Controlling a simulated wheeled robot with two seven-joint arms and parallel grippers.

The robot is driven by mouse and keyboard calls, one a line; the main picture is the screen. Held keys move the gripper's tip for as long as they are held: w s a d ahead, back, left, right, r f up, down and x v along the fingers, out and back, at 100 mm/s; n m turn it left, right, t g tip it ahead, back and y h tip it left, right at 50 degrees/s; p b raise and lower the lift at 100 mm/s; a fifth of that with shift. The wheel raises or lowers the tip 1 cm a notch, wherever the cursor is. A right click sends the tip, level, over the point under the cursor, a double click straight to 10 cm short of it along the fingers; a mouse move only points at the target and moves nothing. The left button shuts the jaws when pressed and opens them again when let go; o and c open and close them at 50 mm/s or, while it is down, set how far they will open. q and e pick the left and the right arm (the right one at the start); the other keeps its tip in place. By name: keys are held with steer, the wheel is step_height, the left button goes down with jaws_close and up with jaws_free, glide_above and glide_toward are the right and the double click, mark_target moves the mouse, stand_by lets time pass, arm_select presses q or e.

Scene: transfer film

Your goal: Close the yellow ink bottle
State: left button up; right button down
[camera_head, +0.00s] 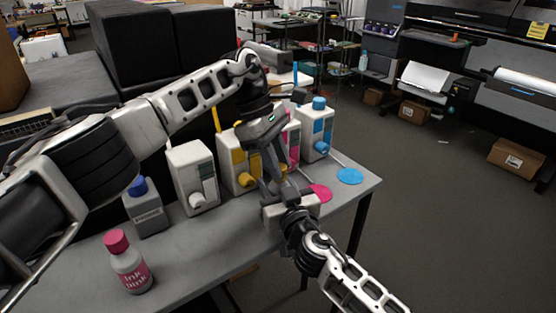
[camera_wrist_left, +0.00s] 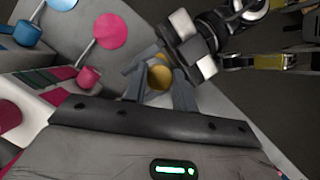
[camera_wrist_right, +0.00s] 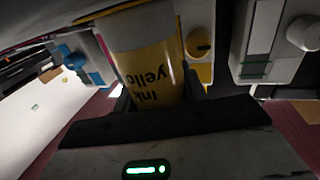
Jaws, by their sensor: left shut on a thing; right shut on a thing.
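The yellow ink bottle (camera_wrist_right: 150,70), with a white and yellow label, is held between the fingers of my right gripper (camera_wrist_right: 155,95). In the head view that gripper (camera_head: 290,208) is low over the table's right part, and the bottle is mostly hidden there. My left gripper (camera_head: 284,192) reaches down from above, close to the right gripper. In the left wrist view a round yellow cap (camera_wrist_left: 159,77) sits between the left fingers (camera_wrist_left: 159,85), which are shut on it. The bottle's neck is hidden, so I cannot tell whether the cap touches it.
On the grey table (camera_head: 215,246) stand a white tank (camera_head: 192,178), yellow (camera_head: 238,178) and cyan (camera_head: 317,135) tanks, a grey bottle with blue cap (camera_head: 146,212) and a magenta ink bottle (camera_head: 128,265). Magenta (camera_head: 320,193) and cyan (camera_head: 349,176) discs lie at the right.

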arm_select(q)
steer(key=o, duration=1)
steer(key=shift+r, duration=0.1)
steer(key=shift+r, duration=2.2)
steer(key=shift+o, duration=0.2)
